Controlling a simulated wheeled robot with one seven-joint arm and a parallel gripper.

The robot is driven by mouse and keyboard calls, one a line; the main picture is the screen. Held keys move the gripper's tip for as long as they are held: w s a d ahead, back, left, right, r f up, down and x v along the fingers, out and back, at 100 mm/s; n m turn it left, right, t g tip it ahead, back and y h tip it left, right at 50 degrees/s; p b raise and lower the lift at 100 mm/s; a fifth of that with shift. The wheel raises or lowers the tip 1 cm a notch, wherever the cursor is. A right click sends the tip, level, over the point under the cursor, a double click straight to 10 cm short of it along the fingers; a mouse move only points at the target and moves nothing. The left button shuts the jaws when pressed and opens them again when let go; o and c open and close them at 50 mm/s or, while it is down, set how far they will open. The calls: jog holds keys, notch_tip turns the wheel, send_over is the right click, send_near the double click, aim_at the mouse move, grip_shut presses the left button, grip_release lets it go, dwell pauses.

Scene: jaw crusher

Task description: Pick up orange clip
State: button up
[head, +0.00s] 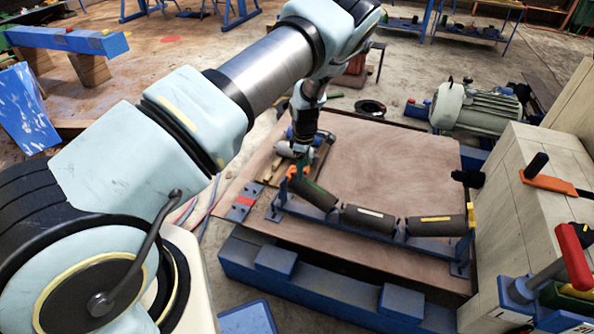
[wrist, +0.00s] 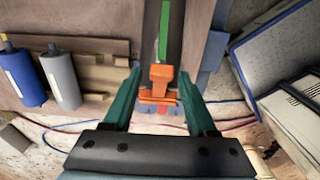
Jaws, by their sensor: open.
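The orange clip (wrist: 160,82) shows in the wrist view between the two green fingers of my gripper (wrist: 159,76). The fingers stand apart on either side of it, with a gap visible on each side. In the head view, the orange clip (head: 292,172) is at the left end of the roller frame, close under my gripper (head: 301,166). My gripper is open and points down there. The fingers are small in the head view and partly hide what is around the clip.
The frame carries dark rollers (head: 370,219) on a brown board (head: 390,160). In the wrist view, a blue cylinder (wrist: 23,75) and a grey cylinder (wrist: 62,80) lie left, and a blue-edged box (wrist: 285,50) stands right. An orange-handled clamp (head: 548,184) is at far right.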

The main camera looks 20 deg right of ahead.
jog(key=shift+f, duration=0.7)
jog(key=shift+c, duration=0.3)
grip_shut()
